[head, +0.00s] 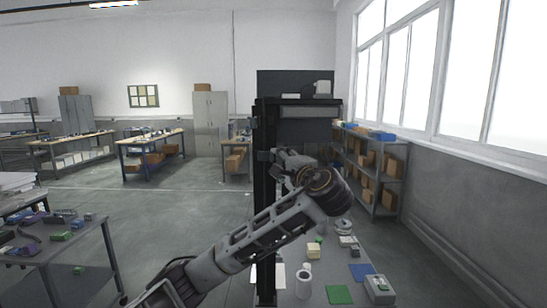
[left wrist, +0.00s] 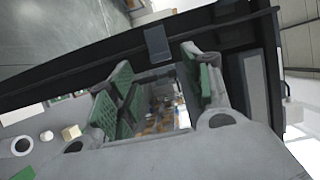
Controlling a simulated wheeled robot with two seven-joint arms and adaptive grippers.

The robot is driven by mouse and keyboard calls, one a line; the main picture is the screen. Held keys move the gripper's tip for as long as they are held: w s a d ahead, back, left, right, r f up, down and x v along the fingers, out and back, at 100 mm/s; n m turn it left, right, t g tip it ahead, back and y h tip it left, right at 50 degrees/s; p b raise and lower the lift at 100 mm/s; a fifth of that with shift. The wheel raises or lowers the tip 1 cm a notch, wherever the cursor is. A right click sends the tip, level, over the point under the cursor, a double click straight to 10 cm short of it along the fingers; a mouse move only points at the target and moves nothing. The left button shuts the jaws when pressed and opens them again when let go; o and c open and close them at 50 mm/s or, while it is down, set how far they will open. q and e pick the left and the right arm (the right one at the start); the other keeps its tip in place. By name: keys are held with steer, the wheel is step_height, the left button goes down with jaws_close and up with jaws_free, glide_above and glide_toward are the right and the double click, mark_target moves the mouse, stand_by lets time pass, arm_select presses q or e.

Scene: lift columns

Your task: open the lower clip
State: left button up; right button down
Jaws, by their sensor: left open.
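A tall black column (head: 265,215) stands upright in the middle of the head view. A small grey clip (head: 263,156) sits on it at about the height of my left gripper (head: 285,162). In the left wrist view the black column crosses the top of the picture, and the grey clip (left wrist: 158,43) lies just beyond the gap between my fingers. My left gripper (left wrist: 160,84) is open with green pads and nothing between them. I cannot tell if it touches the clip. My right gripper is not in view.
A bench (head: 325,262) beside the column holds a green mat (head: 339,294), a blue mat (head: 361,271), a white roll (head: 303,283) and small parts. A shelf with boxes (head: 375,165) stands at the right. A table with small parts (head: 50,245) is at the left; open floor lies between.

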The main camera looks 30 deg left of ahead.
mark_target(272, 157)
arm_select(q)
steer(key=shift+p+x, duration=0.7)
steer(key=shift+x, duration=2.5)
steer(key=c, duration=1)
